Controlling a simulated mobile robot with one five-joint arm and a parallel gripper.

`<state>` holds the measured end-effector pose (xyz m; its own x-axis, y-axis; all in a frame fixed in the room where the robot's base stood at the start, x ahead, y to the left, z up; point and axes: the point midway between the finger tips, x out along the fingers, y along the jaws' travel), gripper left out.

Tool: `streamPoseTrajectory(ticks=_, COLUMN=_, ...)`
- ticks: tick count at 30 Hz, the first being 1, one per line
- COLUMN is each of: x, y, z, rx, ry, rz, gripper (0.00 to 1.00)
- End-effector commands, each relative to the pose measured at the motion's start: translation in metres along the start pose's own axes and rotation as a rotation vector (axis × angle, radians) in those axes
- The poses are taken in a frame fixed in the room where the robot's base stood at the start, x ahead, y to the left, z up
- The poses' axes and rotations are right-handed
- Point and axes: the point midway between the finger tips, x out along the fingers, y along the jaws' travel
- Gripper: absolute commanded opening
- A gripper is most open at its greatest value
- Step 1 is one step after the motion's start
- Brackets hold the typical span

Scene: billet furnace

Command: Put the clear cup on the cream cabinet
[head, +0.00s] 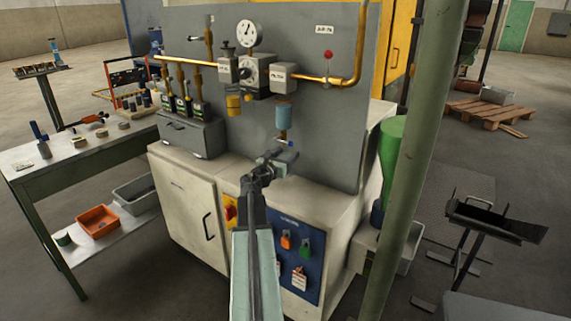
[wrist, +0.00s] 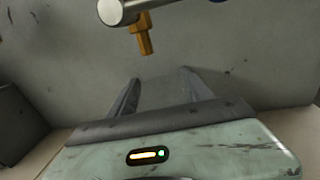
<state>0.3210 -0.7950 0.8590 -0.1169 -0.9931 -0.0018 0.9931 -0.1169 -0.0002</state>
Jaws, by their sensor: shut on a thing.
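My gripper (head: 274,160) is at the end of my outstretched arm, over the right part of the top of the cream cabinet (head: 184,211), close to the grey panel. In the wrist view the two fingers of my gripper (wrist: 162,84) stand apart with a faint, see-through body, the clear cup (wrist: 166,90), between them. The cup's outline is hard to make out against the grey panel, and I cannot tell whether its base touches the cabinet top. In the head view the cup cannot be made out clearly.
A blue bowl (head: 284,116) hangs from the pipework just above my gripper. A brass fitting (wrist: 144,36) hangs ahead in the wrist view. A grey box (head: 190,137) stands on the cabinet's left top. A green post (head: 415,160) rises at the right.

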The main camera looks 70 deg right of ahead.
Motion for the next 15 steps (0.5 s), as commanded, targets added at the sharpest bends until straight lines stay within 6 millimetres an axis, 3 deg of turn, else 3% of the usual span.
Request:
streamPoseTrajectory(ticks=8, x=0.014, y=0.004, z=-0.002, rx=0.0, ry=0.0, rz=0.001, gripper=0.11)
streamPoseTrajectory(ticks=12, x=0.019, y=-0.002, z=-0.032, rx=0.0, ry=0.0, rz=-0.004, gripper=0.11)
streamPoseTrajectory(ticks=15, x=0.019, y=-0.003, z=-0.042, rx=0.0, ry=0.0, rz=-0.006, gripper=0.11)
